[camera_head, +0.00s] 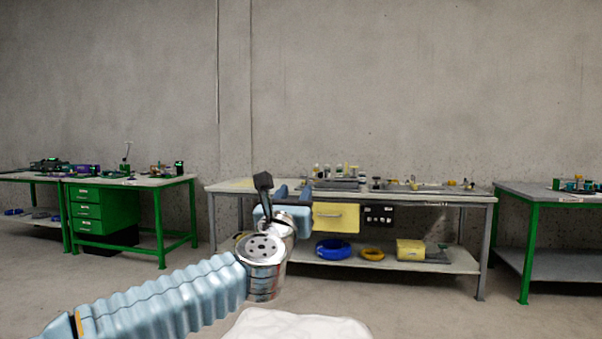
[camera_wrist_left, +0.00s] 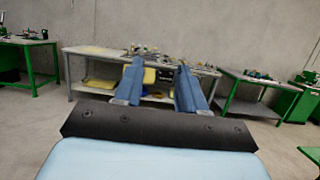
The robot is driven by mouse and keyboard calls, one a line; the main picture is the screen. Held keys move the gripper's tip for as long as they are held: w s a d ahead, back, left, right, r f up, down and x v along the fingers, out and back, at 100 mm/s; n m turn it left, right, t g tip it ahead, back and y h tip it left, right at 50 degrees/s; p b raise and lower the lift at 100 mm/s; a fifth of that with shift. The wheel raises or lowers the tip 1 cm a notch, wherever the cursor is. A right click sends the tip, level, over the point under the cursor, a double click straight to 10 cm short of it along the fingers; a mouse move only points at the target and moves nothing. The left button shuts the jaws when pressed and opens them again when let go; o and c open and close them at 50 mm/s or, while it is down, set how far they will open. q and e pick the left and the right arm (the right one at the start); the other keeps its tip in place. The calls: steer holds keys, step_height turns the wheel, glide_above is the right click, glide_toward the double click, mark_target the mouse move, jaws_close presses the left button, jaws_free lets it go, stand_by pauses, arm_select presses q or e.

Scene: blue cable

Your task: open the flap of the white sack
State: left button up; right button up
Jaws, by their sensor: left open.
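The top of the white sack (camera_head: 296,326) shows at the bottom edge of the head view, pale and rumpled. Most of it is cut off, and I cannot make out its flap. My left gripper (camera_head: 294,190) is raised above and beyond the sack, pointing away toward the workbench. Its two blue fingers are spread apart with nothing between them, as the left wrist view also shows (camera_wrist_left: 158,75). The sack is not in the left wrist view. My right gripper is not in view.
A grey workbench (camera_head: 440,197) with a yellow drawer (camera_head: 336,217) stands ahead. A blue cable coil (camera_head: 334,249), a yellow coil (camera_head: 373,254) and a yellow box (camera_head: 410,250) are on its lower shelf. Green benches stand left (camera_head: 160,182) and right (camera_head: 524,262). Open floor lies between.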

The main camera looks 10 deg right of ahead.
arm_select(q)
steer(key=p+x, duration=0.4)
steer(key=x, duration=0.5)
steer(key=shift+w+p, duration=0.35)
steer(key=shift+p, duration=0.05)
steer(key=shift+d+f, duration=0.15)
